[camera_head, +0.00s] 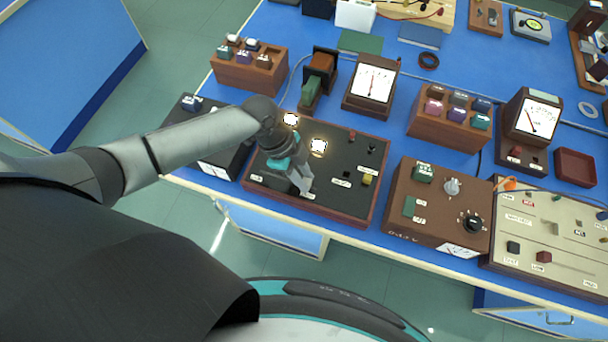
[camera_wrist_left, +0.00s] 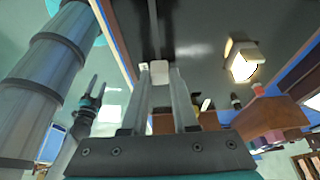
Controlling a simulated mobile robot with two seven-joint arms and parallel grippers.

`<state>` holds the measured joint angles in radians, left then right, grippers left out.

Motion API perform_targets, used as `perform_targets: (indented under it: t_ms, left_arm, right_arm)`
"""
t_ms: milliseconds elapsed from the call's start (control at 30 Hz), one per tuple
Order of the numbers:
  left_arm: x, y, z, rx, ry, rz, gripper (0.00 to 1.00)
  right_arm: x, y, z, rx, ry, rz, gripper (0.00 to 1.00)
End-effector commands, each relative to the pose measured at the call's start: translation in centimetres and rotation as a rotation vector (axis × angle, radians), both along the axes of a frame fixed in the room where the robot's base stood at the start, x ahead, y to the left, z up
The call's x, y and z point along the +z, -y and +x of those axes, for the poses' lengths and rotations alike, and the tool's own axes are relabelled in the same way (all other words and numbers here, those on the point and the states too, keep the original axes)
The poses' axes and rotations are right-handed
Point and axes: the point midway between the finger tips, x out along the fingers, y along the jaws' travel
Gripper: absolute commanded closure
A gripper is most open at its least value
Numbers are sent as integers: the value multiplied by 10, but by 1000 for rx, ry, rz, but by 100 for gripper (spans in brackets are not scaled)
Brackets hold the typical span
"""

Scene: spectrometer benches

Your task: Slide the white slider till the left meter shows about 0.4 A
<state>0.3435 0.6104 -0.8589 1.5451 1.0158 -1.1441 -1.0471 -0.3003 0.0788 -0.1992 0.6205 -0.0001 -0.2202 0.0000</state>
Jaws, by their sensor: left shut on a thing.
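The white slider (camera_wrist_left: 159,72) shows in the left wrist view between my left fingertips, on a dark panel with a slot. My left gripper (camera_head: 301,187) is shut on it and hides it in the head view. The dark panel (camera_head: 335,207) has a red-brown rim and two glowing lamps (camera_head: 318,146). The left meter (camera_head: 373,82) stands behind the panel; its needle is near upright mid-scale, but its figures are too small to read. What seems to be my right gripper (camera_wrist_left: 96,92) shows small in the left wrist view; its jaw state is unclear.
A brown box with a knob (camera_head: 452,187) stands right of the panel. A wooden rack (camera_head: 250,70) and a green and brown block stand behind it. A second meter (camera_head: 533,118) is farther right. The blue bench top (camera_head: 397,145) has narrow bare strips between things.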

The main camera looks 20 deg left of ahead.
Motion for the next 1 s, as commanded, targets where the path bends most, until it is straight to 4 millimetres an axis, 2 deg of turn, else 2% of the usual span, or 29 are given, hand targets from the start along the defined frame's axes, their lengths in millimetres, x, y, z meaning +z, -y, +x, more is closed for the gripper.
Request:
perform_targets:
  t_ms: [300,333,600,867,1000]
  left_arm:
    - [0,-5,0,-1,-2,0,100]
    - [0,-5,0,-1,-2,0,72]
    - [0,-5,0,0,-1,-1,43]
    - [1,-6,0,0,0,0,43]
    - [12,-11,2,1,3,1,43]
  right_arm:
    - [3,1,0,1,0,-1,40]
    - [3,1,0,1,0,-1,40]
    - [3,1,0,1,0,-1,40]
    - [3,1,0,2,0,-1,40]
    - [5,1,0,2,0,-1,40]
